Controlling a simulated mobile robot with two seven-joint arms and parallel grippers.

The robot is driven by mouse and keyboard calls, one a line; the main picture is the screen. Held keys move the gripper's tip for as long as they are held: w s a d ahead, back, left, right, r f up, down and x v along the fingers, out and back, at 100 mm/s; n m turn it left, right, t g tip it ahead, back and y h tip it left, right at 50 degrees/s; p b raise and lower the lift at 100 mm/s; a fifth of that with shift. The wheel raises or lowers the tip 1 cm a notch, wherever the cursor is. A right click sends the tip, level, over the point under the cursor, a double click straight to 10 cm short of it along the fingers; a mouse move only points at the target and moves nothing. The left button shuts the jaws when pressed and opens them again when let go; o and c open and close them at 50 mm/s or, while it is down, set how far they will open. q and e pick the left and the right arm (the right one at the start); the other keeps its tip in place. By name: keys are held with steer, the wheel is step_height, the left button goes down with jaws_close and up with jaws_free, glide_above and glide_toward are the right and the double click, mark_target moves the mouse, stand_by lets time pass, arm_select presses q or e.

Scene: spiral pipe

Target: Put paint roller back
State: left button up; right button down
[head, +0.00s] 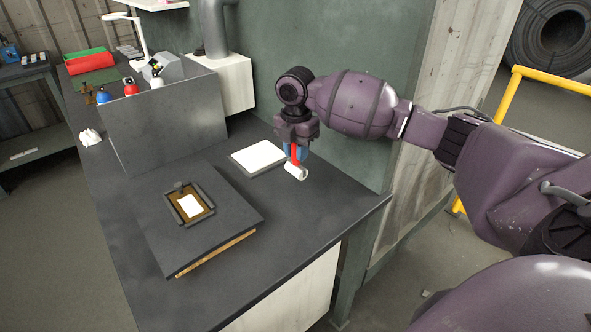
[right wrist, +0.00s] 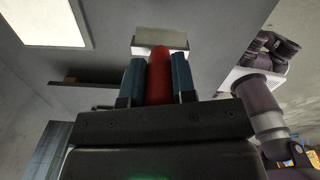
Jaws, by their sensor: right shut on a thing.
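The paint roller (head: 296,171) has a red handle and a pale roller head. My right gripper (head: 296,152) is shut on its red handle. In the head view the roller hangs below the gripper, over the dark table just right of a white sheet; whether it touches the table I cannot tell. In the right wrist view the red handle (right wrist: 159,75) sits between two blue fingers, with the pale roller head (right wrist: 160,46) beyond their tips. My left gripper is not in view.
A white sheet (head: 258,157) lies on the dark table (head: 292,222). A dark slab with a small framed recess (head: 190,205) lies left of it. A grey upright panel (head: 165,125) stands behind, with red and blue items beyond. The table's front right is clear.

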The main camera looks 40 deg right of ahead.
mark_target(296, 168)
step_height(296, 168, down, 6)
steer(key=shift+r+b, duration=0.1)
steer(key=shift+b, duration=0.35)
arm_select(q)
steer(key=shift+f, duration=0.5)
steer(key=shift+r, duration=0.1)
arm_select(e)
steer(key=c, duration=0.9)
jaws_free()
step_height(296, 168, up, 11)
steer(key=shift+a+f+p, duration=0.1)
steer(key=shift+f+p, duration=0.05)
steer(key=shift+p, duration=0.75)
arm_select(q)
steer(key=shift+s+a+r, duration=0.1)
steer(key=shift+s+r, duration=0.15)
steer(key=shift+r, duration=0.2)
arm_select(e)
steer(key=shift+r, duration=0.7)
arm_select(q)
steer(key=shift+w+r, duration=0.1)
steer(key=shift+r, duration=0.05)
